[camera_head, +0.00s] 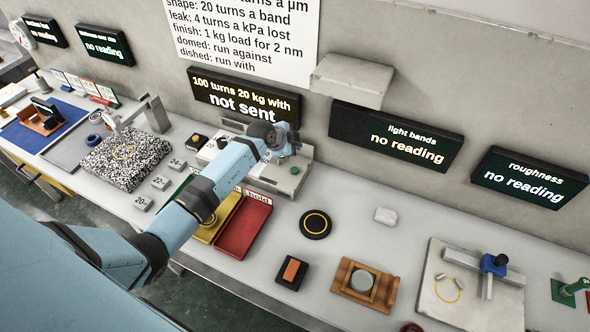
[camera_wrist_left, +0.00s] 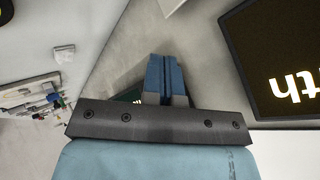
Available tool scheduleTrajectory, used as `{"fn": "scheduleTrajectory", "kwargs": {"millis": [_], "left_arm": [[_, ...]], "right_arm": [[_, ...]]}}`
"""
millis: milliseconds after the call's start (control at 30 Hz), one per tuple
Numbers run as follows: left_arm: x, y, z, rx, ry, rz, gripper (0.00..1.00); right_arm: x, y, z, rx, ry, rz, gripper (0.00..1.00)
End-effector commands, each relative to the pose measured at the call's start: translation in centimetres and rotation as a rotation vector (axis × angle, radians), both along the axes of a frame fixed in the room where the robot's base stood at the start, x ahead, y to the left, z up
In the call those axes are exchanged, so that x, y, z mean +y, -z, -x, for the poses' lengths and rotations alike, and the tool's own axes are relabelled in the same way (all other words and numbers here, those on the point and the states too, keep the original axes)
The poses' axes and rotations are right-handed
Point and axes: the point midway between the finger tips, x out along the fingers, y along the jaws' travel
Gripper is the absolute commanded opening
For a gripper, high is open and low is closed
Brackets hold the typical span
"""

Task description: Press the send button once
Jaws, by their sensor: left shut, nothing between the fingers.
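A grey device (camera_head: 285,182) stands on the bench below a dark display (camera_head: 240,97) that reads "100 turns 20 kg with / not sent". A small green round part (camera_head: 294,170) shows on the device's top; I cannot read a label that marks it as the send button. My left gripper (camera_head: 293,148) is over the back of the device, and its arm hides part of it. In the left wrist view the blue fingers (camera_wrist_left: 165,75) are shut together with nothing between them. Whether they touch anything is unclear. My right gripper is not in view.
A grey wall ledge (camera_head: 350,80) juts out above right of the gripper. Displays for light bands (camera_head: 395,138) and roughness (camera_head: 528,178) hang right. A red tray (camera_head: 243,226) and yellow tray (camera_head: 215,222) lie in front. A black disc (camera_head: 315,224) sits right.

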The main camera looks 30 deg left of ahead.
Motion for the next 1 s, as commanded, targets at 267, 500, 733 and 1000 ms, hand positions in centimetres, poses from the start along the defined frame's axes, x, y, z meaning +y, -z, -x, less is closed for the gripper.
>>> {"fn": "scheduleTrajectory", "kwargs": {"millis": [267,500,733,1000], "left_arm": [[0.0,2.8,0.0,-0.001,0.001,0.0,0.0],[0.0,6.2,0.0,-0.001,0.001,-0.001,0.0],[0.0,8.2,0.0,0.001,0.0,0.002,0.0],[0.0,8.6,0.0,0.0,0.001,0.001,0.0]], "right_arm": [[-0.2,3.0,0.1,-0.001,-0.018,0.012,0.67],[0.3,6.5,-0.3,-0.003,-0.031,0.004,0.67],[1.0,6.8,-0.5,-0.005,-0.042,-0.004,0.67],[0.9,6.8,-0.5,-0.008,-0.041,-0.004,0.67]]}}
